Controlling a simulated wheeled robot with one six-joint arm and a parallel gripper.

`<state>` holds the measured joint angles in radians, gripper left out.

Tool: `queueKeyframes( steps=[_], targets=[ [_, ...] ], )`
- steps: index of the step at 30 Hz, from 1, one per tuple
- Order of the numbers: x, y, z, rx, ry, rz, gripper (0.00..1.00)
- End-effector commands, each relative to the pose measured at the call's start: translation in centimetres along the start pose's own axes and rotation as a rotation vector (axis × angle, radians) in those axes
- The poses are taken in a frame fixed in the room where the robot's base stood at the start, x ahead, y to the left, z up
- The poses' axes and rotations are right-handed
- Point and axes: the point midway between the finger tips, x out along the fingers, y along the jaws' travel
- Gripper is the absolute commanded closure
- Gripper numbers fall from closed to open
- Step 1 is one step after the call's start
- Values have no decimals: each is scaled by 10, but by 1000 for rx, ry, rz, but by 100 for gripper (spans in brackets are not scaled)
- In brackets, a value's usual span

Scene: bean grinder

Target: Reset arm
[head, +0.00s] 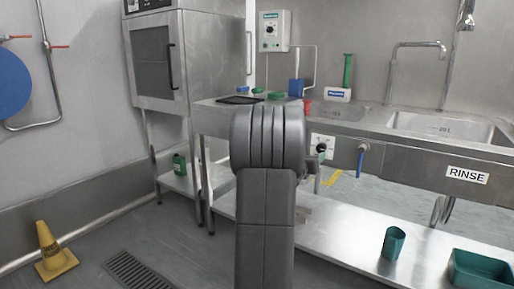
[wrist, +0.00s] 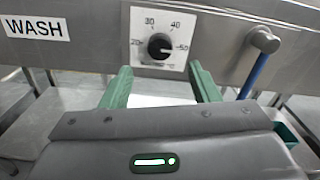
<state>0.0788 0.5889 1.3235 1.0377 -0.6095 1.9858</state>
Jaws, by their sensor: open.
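My gripper (wrist: 161,84) is open and empty in the wrist view, its two green fingers spread wide apart. Beyond the fingertips, a black dial knob (wrist: 160,47) sits on a white plate with numbers, on a steel front panel (wrist: 95,45). The knob appears in the gap between the fingers; I cannot tell the exact distance to it. In the head view my own arm stands in the middle and hides most of the gripper and part of the counter front.
A WASH label (wrist: 36,27) and a blue-handled tap (wrist: 256,70) flank the dial. In the head view are a sink (head: 445,124), a lower shelf with a green cup (head: 393,243) and green bin (head: 480,270), a steel oven cabinet (head: 155,60) and a yellow cone (head: 53,250).

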Motion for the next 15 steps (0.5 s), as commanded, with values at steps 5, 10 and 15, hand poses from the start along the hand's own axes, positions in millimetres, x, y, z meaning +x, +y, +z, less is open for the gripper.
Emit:
queueKeyframes(
  steps=[5, 10, 15],
  targets=[
    [35, 0, -1, 1, -1, -2, 45],
    [64, 0, -1, 1, -1, -2, 45],
    [71, 0, 1, -92, -1, 1, 45]
  ],
)
